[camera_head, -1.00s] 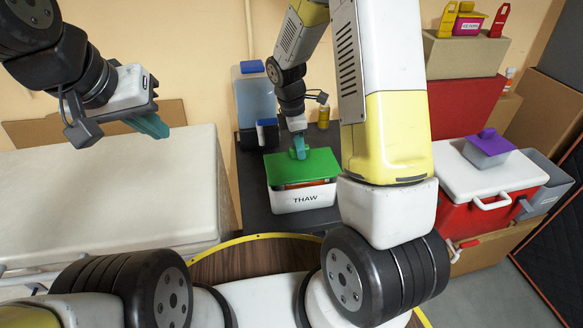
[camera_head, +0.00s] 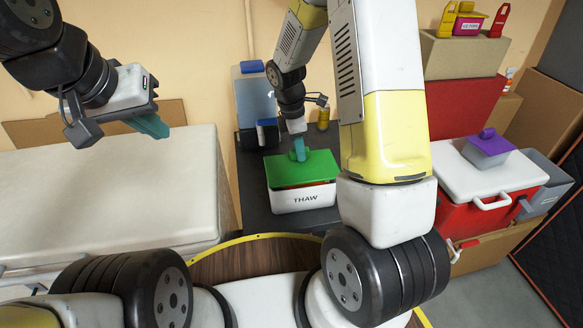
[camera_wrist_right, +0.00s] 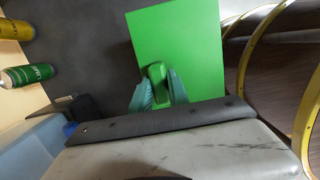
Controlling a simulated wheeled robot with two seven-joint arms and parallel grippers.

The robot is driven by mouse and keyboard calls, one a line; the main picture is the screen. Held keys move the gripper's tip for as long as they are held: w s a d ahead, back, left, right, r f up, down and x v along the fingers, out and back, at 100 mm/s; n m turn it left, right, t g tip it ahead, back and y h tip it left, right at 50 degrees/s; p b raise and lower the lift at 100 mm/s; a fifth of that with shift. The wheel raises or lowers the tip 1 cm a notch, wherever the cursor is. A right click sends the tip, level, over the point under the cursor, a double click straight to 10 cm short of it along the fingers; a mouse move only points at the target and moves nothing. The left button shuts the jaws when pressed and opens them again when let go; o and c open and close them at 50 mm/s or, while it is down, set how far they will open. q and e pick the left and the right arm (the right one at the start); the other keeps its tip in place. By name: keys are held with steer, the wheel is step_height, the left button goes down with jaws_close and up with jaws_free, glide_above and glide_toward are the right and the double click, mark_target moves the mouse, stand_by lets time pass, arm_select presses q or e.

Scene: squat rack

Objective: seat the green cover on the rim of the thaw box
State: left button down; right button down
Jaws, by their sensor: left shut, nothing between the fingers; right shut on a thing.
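The green cover (camera_head: 318,166) lies over the top of the white thaw box (camera_head: 303,199), which is marked THAW. A dark reddish strip shows between the cover's front edge and the box rim, so the front edge looks slightly raised; I cannot tell whether the back edge touches. My right gripper (camera_head: 299,148) is shut on the cover's green handle, which shows between the teal fingers in the right wrist view (camera_wrist_right: 156,75). That view shows the cover (camera_wrist_right: 180,40) from above and hides the box. My left gripper (camera_head: 152,126) is shut and empty, in the air at the left.
The box stands on a dark surface (camera_head: 258,215). Behind it are a blue-lidded container (camera_head: 254,98) and a yellow can (camera_head: 323,117). A white chest (camera_head: 110,190) is at left. A red cooler (camera_head: 480,208) carrying a purple-lidded tub (camera_head: 488,151) is at right.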

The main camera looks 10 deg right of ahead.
steer(key=shift+f, duration=1.15)
stand_by(1.2)
steer(key=c, duration=1.2)
jaws_free()
steer(key=shift+o, duration=0.2)
steer(key=shift+a+r, duration=0.2)
steer(key=shift+r, duration=1.1)
steer(key=shift+a+r, duration=0.15)
steer(key=shift+r, duration=1.15)
steer(key=shift+a+r, duration=0.2)
steer(key=shift+r, duration=1.1)
steer(key=s+r+m+t+y, duration=0.4)
steer(key=s+r+m+t, duration=0.2)
steer(key=s+r+m, duration=1.1)
steer(key=s+d+r, duration=0.1)
steer(key=s+r, duration=0.2)
steer(key=s, duration=0.1)
steer(key=shift+m, duration=0.3)
